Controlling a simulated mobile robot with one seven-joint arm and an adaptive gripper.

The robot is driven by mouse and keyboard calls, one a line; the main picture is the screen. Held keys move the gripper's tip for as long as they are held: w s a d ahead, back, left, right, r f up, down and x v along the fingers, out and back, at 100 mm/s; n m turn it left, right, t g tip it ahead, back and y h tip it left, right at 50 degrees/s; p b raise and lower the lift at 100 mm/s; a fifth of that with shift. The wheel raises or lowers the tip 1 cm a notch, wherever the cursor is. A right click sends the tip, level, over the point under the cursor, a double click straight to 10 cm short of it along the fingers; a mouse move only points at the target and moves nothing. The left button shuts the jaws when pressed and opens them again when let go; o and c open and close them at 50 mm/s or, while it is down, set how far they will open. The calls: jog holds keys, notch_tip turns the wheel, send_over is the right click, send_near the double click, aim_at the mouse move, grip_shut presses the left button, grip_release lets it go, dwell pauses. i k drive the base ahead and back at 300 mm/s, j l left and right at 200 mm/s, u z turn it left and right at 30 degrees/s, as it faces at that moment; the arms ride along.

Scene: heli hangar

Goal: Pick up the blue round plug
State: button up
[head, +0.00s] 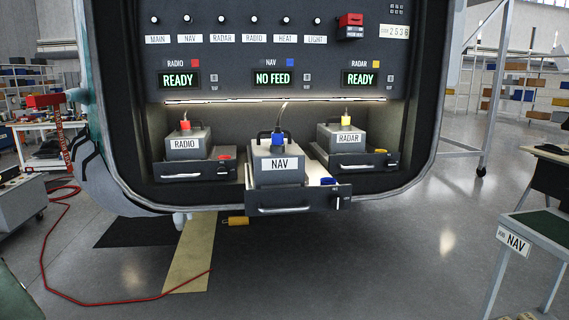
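A second, small blue piece (328,181) lies at the right side of the NAV drawer (285,208), beside the box. My gripper is not in view.
A RADIO box (185,143) with a red plug stands left, and a RADAR box (347,137) with a yellow plug right. The NAV display (272,79) reads NO FEED. A NAV-labelled table (540,232) stands at right. A red hose (67,292) crosses the floor at left.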

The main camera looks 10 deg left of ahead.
aim_at(276, 136)
jog(key=i+l+u, duration=0.15)
jog(key=u, duration=0.25)
jog(key=i+l+u, duration=0.55)
jog(key=u, duration=0.2)
